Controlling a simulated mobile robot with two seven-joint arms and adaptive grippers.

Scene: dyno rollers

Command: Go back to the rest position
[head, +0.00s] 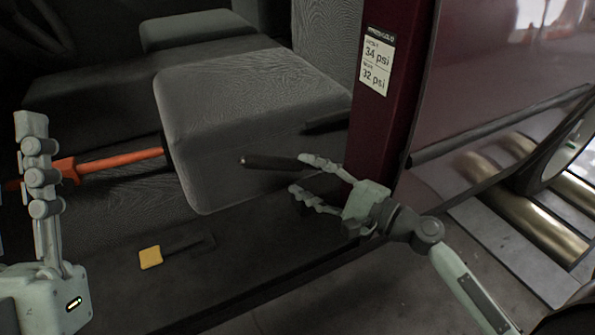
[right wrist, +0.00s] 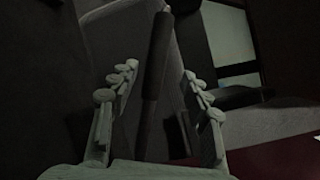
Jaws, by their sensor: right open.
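My right gripper (head: 298,174) is open beside the grey seat (head: 255,85), just inside the car's door opening. A dark rod-like handle (head: 270,163) reaches from the seat's side to its upper fingertip.
A maroon door pillar (head: 392,115) with a tyre-pressure label (head: 376,62) stands right behind my right gripper. A yellow tag (head: 150,257) lies on the dark sill. Brass-coloured rollers (head: 530,218) are on the floor at the right, beside a wheel (head: 565,150).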

